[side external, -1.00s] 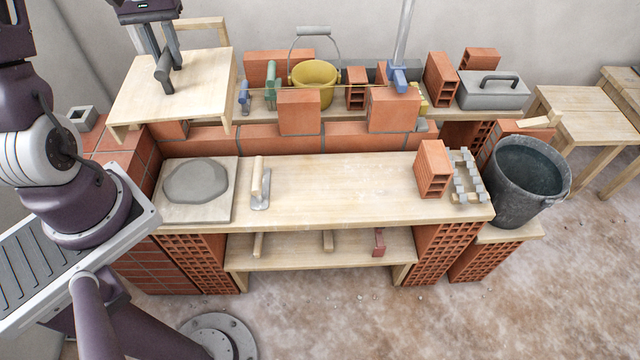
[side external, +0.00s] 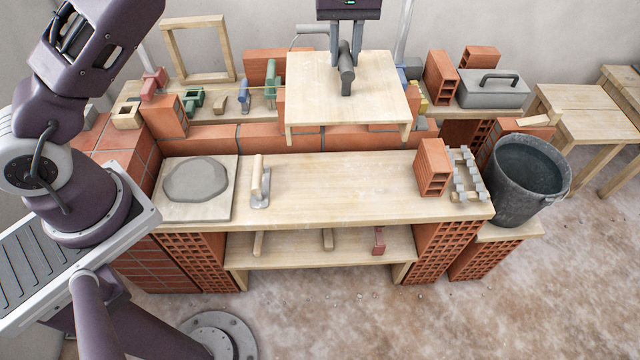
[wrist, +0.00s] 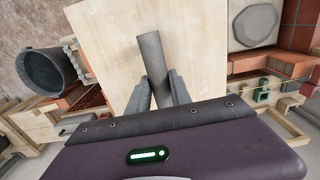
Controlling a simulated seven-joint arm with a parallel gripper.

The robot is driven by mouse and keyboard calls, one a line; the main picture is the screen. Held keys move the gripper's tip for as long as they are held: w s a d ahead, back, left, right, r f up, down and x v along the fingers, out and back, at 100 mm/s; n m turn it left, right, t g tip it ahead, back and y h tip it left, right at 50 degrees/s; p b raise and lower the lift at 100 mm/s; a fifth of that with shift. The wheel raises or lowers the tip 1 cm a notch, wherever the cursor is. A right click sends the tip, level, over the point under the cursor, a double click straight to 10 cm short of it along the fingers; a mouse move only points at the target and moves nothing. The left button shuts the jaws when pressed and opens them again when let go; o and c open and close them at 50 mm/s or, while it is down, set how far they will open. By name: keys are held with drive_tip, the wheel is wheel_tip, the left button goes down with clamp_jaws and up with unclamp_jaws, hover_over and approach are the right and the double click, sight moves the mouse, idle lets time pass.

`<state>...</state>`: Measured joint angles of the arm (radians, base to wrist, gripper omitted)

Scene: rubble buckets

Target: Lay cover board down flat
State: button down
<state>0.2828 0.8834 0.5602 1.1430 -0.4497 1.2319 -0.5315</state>
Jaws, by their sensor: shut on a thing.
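The cover board (side external: 310,85) is a pale wooden panel with a dark grey upright handle (side external: 346,75) and short battens under its edges. My gripper (side external: 346,50) is shut on the handle and holds the board roughly level in the air. The wrist view shows the fingers (wrist: 162,92) on either side of the handle (wrist: 152,62), with the board (wrist: 115,35) below.
The wooden bench top (side external: 330,185) has a wide clear middle. A mortar pat (side external: 196,180) and trowel (side external: 260,185) lie at its left, a hollow brick (side external: 433,167) at its right. A dark bucket (side external: 525,180) stands at the right end. A wooden frame (side external: 200,50) stands back left.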

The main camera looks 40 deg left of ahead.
wheel_tip(320, 180, down, 30)
drive_tip(key=shift+r, duration=0.25)
drive_tip(key=shift+f, duration=0.1)
drive_tip(key=c, duration=1.2)
unclamp_jaws()
drive_tip(key=shift+o, duration=0.2)
wheel_tip(320, 180, up, 12)
drive_tip(key=shift+r, duration=0.2)
